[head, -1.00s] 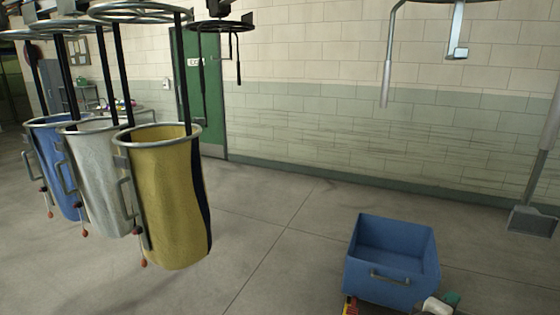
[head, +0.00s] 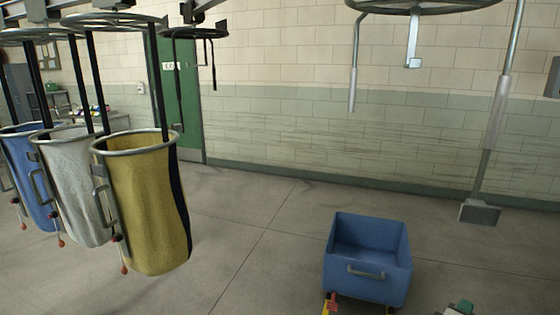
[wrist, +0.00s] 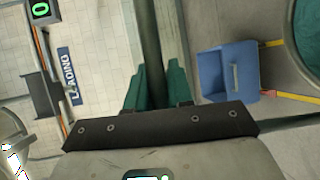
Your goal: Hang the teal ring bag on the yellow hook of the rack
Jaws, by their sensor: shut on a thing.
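My gripper (wrist: 152,90) shows in the wrist view with two teal fingers shut on a dark upright bar (wrist: 150,45). A curved rim with teal inside it (wrist: 308,35), cut off at the right edge, looks like part of the teal ring bag. The join between bar and bag is not visible. In the head view only a small teal tip of my gripper (head: 460,307) shows at the bottom edge. No yellow hook can be made out in either view.
Blue (head: 32,190), white (head: 75,190) and yellow (head: 150,210) bags hang at the left. A blue bin (head: 367,265) stands on the floor, also in the wrist view (wrist: 228,72). An overhead ring (head: 425,5) is at upper right. The middle floor is clear.

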